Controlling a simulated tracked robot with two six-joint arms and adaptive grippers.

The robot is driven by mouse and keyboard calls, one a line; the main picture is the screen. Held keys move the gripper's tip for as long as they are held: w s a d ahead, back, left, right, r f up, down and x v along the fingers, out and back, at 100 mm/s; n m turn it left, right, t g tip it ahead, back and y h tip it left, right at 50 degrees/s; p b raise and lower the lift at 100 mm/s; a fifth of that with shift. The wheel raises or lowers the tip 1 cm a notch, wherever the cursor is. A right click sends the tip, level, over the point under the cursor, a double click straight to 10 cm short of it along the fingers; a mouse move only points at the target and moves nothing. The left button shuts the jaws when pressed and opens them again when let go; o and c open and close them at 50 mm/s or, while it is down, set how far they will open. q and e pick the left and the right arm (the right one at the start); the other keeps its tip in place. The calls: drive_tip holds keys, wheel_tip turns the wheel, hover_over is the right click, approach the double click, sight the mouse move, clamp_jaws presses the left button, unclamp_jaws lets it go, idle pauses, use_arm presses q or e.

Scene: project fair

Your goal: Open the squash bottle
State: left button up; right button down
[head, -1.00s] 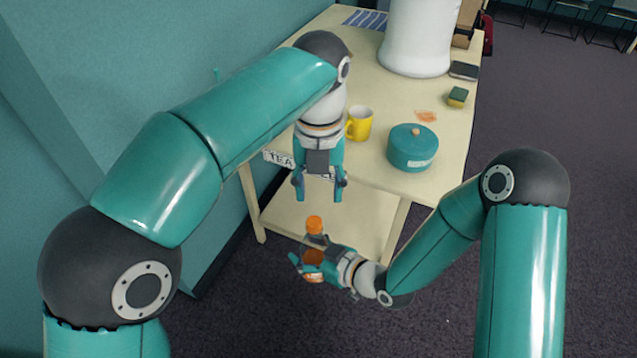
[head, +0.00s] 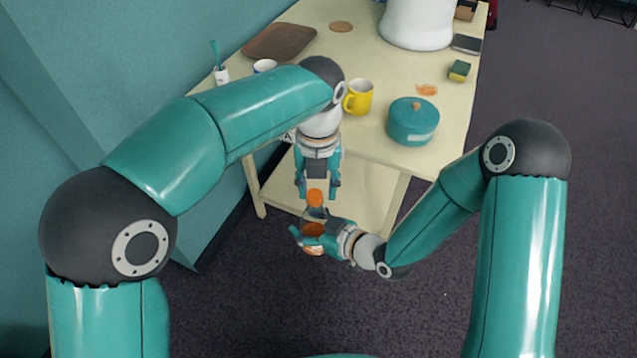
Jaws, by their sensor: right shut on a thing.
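The squash bottle (head: 313,249) is held off the floor in front of the table, with its orange cap (head: 315,197) pointing up. My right gripper (head: 305,235) is shut around the bottle's body, and its fingers hide part of it. My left gripper (head: 317,192) is above it, pointing down. Its fingers are apart, one on each side of the cap. I see gaps between the fingers and the cap, though I cannot tell exactly how deep the cap sits between them.
The cream table (head: 385,148) stands behind, with a teal pot (head: 413,125), a yellow mug (head: 358,97), a sponge (head: 459,70) and a brown tray (head: 279,42). A teal wall is on the left. Open carpet (head: 540,90) lies to the right.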

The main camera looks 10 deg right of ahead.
use_arm(q)
drive_tip(key=shift+s+d, duration=0.1)
drive_tip(key=shift+d, duration=0.1)
clamp_jaws()
drive_tip(key=n, duration=0.5)
drive_tip(key=shift+a, duration=0.1)
drive_tip(key=n, duration=0.6)
drive_tip(key=shift+a+n, duration=0.2)
drive_tip(key=shift+n, duration=0.1)
drive_tip(key=n, duration=0.4)
drive_tip(key=shift+a, duration=0.1)
drive_tip(key=n, duration=0.4)
drive_tip(key=shift+s+n, duration=0.1)
drive_tip(key=shift+n, duration=0.2)
drive_tip(key=n, duration=0.6)
drive_tip(key=shift+s+a+y, duration=0.15)
drive_tip(key=shift+y, duration=0.15)
drive_tip(key=n, duration=0.8)
drive_tip(key=shift+s+n, duration=0.15)
drive_tip(key=shift+n, duration=0.25)
drive_tip(key=n, duration=0.6)
drive_tip(key=shift+n, duration=0.3)
drive_tip(key=n, duration=0.6)
drive_tip(key=shift+d, duration=0.35)
drive_tip(key=n, duration=0.7)
drive_tip(key=shift+d+r+g, duration=0.1)
drive_tip(key=shift+d+g, duration=0.05)
drive_tip(key=shift+g, duration=0.15)
